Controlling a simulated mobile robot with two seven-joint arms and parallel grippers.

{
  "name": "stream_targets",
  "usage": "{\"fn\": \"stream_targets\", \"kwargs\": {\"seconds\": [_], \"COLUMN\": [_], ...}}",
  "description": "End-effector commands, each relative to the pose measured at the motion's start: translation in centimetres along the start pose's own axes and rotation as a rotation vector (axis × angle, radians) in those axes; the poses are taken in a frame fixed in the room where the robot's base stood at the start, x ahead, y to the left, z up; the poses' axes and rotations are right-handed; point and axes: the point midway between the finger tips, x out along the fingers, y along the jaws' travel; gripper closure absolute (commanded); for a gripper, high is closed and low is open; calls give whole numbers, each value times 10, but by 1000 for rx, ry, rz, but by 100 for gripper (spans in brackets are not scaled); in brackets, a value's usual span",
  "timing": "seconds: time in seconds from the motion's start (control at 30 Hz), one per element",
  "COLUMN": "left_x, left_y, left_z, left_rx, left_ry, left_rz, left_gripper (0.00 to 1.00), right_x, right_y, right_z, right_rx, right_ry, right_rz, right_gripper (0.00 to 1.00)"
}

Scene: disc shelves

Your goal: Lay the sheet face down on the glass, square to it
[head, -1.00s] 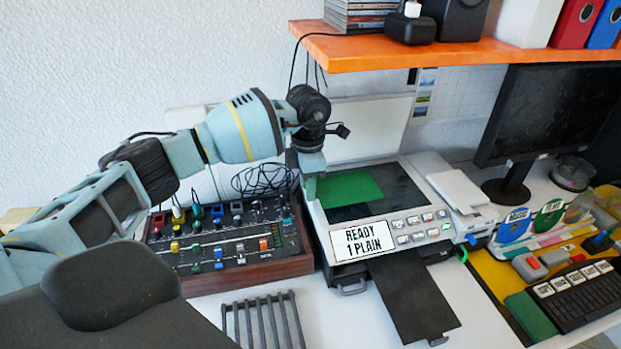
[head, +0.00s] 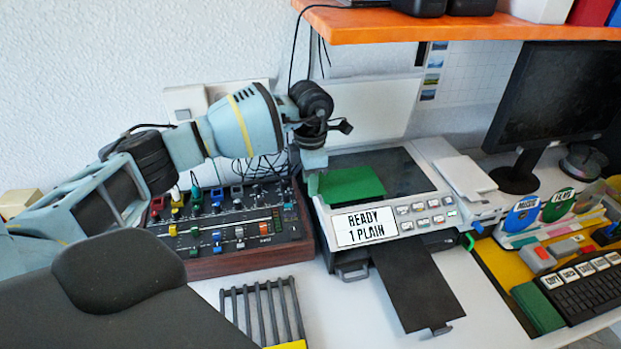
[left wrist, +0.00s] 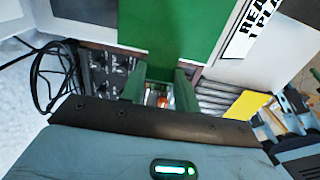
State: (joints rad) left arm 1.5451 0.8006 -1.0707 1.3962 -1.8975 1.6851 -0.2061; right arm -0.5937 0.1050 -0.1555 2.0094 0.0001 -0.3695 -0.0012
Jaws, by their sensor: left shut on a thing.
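The green sheet (head: 352,184) lies over the left part of the copier's dark glass (head: 405,172); the glass's right part is bare. Its near edge is close to the glass's front edge. I cannot tell whether it touches the glass. My left gripper (head: 315,182) is shut on the sheet's left end. In the left wrist view the sheet (left wrist: 178,28) runs up from between the fingers (left wrist: 160,88), with dark glass (left wrist: 85,10) beside it. Only plain green shows, so I cannot tell which face is up. My right gripper is not in view.
The copier's white lid (head: 370,118) stands open behind the glass. A display panel (head: 366,228) and buttons lie in front. A mixer (head: 235,228) is to the left, a dark output tray (head: 415,285) in front, a rack (head: 265,310) at lower left. An orange shelf (head: 450,28) hangs above.

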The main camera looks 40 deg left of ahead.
Motion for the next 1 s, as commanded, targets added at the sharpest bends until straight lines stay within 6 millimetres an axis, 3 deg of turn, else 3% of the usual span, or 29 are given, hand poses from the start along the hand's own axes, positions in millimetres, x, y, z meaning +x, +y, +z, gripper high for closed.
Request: {"fn": "stream_targets", "kwargs": {"seconds": [0.6,0.63,0.8,1.0], "left_x": [12,11,11,11], "left_y": [0,0,0,0], "left_z": [0,0,0,0], "left_rx": [0,0,0,0], "left_ry": [1,1,1,1], "left_rz": [0,0,0,0], "left_gripper": [90,65,44,44], "right_x": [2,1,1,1], "right_y": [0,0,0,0], "right_z": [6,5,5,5], "right_rx": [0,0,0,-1], "right_ry": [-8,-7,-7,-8], "right_rz": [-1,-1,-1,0], "right_gripper": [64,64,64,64]}}
